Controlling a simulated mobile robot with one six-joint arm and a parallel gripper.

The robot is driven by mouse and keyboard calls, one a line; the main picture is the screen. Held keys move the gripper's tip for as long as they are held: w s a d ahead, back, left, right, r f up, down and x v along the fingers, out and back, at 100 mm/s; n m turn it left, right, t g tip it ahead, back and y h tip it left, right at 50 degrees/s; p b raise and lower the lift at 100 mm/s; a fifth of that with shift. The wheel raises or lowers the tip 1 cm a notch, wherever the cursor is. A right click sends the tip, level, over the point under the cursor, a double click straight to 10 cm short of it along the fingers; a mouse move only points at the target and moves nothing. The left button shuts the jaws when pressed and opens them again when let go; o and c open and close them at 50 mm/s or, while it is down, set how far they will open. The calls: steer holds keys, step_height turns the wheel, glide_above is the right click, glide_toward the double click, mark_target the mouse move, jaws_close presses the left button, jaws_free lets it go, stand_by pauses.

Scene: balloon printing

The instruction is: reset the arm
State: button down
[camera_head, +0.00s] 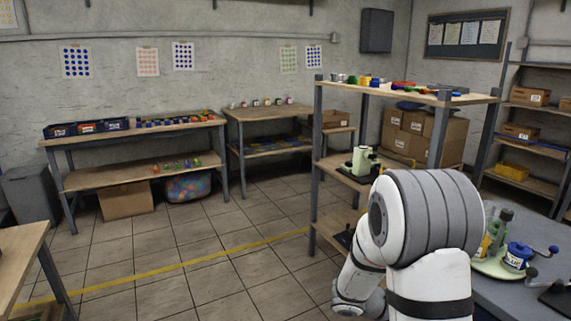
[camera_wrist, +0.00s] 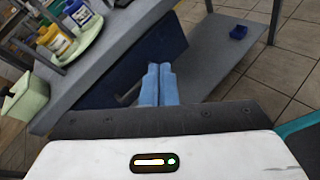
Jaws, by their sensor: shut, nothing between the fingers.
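My arm (camera_head: 425,230) stands bent at the lower right of the head view; its end is out of sight there. My gripper (camera_wrist: 158,84) shows in the wrist view with its two blue fingers together and nothing between them. It is in front of a blue-grey workbench (camera_wrist: 95,50), which shows tilted in that view. I cannot see the gripper touching anything.
On the bench at right stand a green plate (camera_head: 490,264) and a blue pot (camera_head: 517,256). A shelf (camera_head: 410,95) stands just behind my arm. The tiled floor (camera_head: 200,255) at left is clear.

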steer(key=s+a+r+m+t+y+p, duration=0.3)
steer(key=s+a+r+m+y+p, duration=0.5)
steer(key=s+a+r+m+y, duration=0.5)
steer(key=shift+s+a+r+t+y, duration=0.3)
steer(key=shift+s+a+r+y, duration=0.3)
steer(key=shift+a+r, duration=1.6)
steer(key=shift+a+f, duration=0.4)
